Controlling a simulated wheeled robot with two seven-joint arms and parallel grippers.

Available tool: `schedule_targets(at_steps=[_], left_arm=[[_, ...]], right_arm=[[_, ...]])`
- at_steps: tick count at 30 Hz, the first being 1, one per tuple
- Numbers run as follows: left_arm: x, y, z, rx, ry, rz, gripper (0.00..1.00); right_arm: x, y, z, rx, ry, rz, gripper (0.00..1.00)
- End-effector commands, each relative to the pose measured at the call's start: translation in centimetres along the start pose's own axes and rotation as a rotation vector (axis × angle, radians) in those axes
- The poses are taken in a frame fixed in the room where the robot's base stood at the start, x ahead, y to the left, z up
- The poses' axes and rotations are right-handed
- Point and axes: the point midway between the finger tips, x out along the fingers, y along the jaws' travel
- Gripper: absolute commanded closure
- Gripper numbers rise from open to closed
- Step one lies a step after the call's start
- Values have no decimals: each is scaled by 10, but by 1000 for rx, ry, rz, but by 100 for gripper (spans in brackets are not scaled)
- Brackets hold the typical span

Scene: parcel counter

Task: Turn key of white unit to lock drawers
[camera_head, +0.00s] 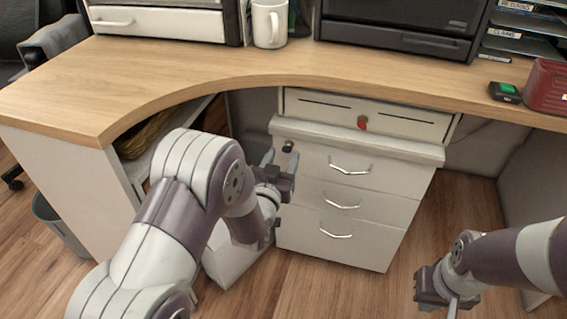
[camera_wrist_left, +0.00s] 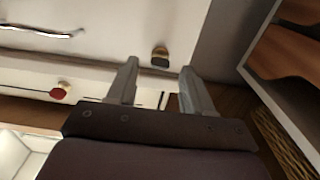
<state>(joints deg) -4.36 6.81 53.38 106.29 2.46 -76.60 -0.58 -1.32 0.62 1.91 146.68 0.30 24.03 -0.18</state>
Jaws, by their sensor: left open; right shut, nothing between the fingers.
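The white unit (camera_head: 385,182) stands under the desk with three drawers, each with a silver handle. Its dark-headed key (camera_head: 287,146) is at the upper left of its front. In the left wrist view the key (camera_wrist_left: 160,56) shows a black head and brass base, between and just beyond the fingertips. My left gripper (camera_head: 281,164) is open and empty, close in front of the unit's upper left corner; the left wrist view shows its spread fingers (camera_wrist_left: 158,70), apart from the key. My right gripper (camera_head: 452,304) is shut and empty at the lower right, away from the unit.
A shallow drawer (camera_head: 405,124) under the desktop holds a red key (camera_head: 362,122), also in the left wrist view (camera_wrist_left: 58,92). The wooden desktop (camera_head: 200,68) overhangs the unit. Open shelving (camera_wrist_left: 285,60) stands close beside my left gripper. Floor right of the unit is clear.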

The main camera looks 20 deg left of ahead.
Motion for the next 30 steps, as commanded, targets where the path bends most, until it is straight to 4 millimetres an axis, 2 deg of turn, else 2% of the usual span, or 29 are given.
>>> schedule_targets(at_steps=[4, 12, 14, 15, 17, 18, 30], left_arm=[[14, 0, 1, 0, 0, 0, 49], [17, 0, 0, 0, -2, 0, 49], [17, 0, 0, 0, -2, 0, 65], [17, 0, 0, 0, -2, 0, 78], [17, 0, 0, 0, -2, 0, 98], [17, 0, 0, 0, -2, 0, 100], [16, 0, -1, -69, -2, 0, 100]], right_arm=[[8, 0, 1, 0, 0, 0, 100], [7, 0, 1, 0, 1, 0, 100], [7, 0, 1, 0, 0, 0, 100], [7, 0, 1, 0, 0, 0, 100], [7, 0, 1, 0, 0, 0, 100], [7, 0, 1, 0, 0, 0, 100], [4, 0, 0, 0, 0, 0, 100]])
